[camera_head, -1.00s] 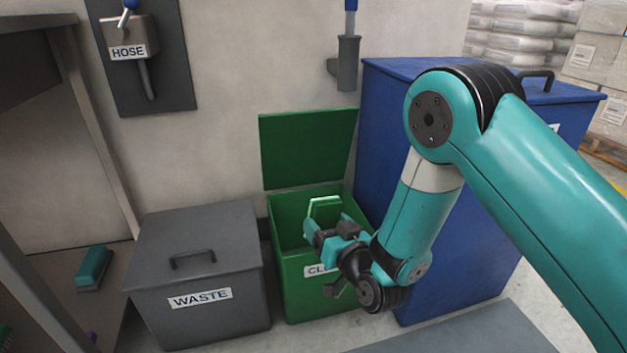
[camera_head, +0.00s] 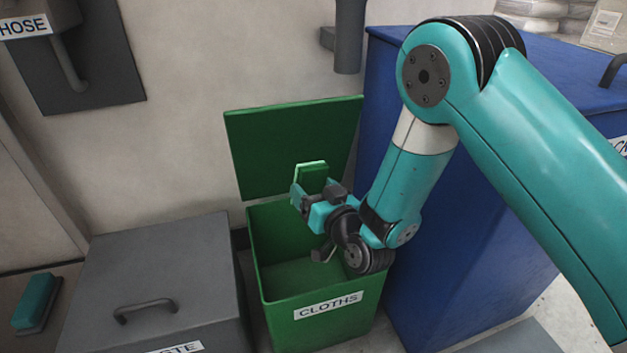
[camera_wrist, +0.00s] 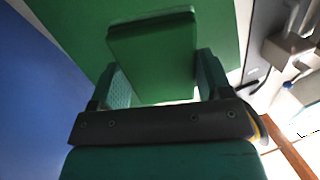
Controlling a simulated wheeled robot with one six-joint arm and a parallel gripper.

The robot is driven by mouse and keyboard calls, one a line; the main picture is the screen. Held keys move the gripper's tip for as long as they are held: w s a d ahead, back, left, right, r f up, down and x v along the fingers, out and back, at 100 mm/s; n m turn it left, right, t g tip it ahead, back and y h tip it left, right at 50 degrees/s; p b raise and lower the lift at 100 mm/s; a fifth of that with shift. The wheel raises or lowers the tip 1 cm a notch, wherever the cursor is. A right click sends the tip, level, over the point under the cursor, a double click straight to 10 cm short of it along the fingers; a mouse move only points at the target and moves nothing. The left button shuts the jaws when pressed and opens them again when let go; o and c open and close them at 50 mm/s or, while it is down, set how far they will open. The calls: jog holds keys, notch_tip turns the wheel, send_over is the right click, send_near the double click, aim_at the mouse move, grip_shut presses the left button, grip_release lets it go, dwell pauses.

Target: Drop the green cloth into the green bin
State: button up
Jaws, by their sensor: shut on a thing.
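The green cloth (camera_head: 312,178) is a folded green pad with a paler edge. My gripper (camera_head: 308,190) is shut on it and holds it above the opening of the green bin, in front of its raised lid. In the wrist view the cloth (camera_wrist: 152,60) sits between the two teal fingers of my gripper (camera_wrist: 160,80). The green bin (camera_head: 283,313) carries a label reading CLOTHS. Its lid (camera_head: 270,150) stands open against the wall, and the part of the inside that shows looks empty. My wrist hides part of the bin's right side.
A grey waste bin (camera_head: 200,250) with its lid shut stands left of the green bin. A tall blue bin (camera_head: 470,190) stands close on the right. A teal brush (camera_head: 36,302) lies at far left. A grey holder (camera_head: 347,45) hangs on the wall behind.

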notch_tip(320, 180, down, 7)
jog(key=b, duration=0.6)
jog(key=shift+a, duration=0.15)
jog(key=shift+r, duration=0.1)
jog(key=o, duration=0.9)
notch_tip(320, 180, up, 20)
jog(key=p, duration=1.5)
